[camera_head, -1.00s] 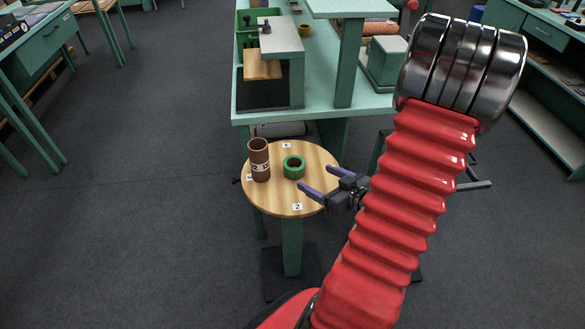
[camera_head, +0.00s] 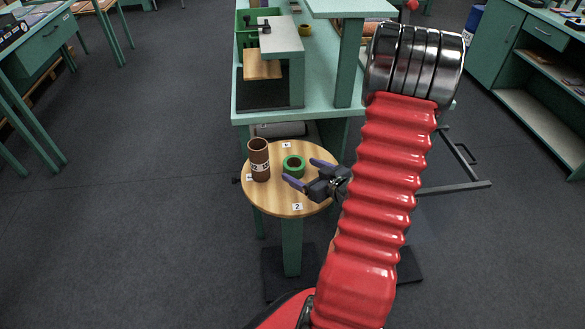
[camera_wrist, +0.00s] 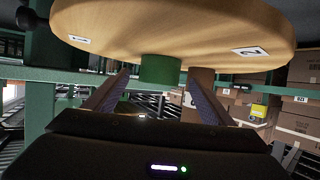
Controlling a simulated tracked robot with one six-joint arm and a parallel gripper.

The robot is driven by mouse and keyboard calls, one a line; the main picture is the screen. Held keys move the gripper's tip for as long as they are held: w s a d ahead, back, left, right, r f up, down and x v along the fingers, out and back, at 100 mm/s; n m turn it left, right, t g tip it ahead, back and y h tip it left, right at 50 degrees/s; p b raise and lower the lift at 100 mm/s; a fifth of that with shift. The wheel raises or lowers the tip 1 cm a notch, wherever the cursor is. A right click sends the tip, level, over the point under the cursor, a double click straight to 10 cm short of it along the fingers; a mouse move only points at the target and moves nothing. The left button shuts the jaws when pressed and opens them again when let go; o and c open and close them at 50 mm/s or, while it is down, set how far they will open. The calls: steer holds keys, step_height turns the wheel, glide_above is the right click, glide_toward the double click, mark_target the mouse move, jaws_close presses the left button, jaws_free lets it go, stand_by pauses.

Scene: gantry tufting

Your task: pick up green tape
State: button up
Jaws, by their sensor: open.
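The green tape (camera_head: 288,170) is a short green ring standing on the round wooden table top (camera_head: 272,201). In the wrist view, which looks inverted, the tape (camera_wrist: 160,70) shows between the two purple fingers, below the table top in the picture. My gripper (camera_head: 308,172) is open, its fingers pointing at the tape from the right. The fingertips are close to it, one nearer the front and one toward the back. I cannot tell if they touch it. No object is held.
A brown tube (camera_head: 259,163) with a label stands upright just left of the tape. It shows behind the tape in the wrist view (camera_wrist: 203,78). Numbered white labels lie along the table rim. A green workbench (camera_head: 298,112) stands close behind. Open floor lies to the left.

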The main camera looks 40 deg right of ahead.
mark_target(293, 165)
steer(key=shift+w+f, duration=0.1)
steer(key=shift+w, duration=0.2)
steer(key=shift+r+x, duration=0.2)
steer(key=shift+x, duration=2.45)
steer(key=shift+c, duration=0.7)
steer(key=c, duration=1)
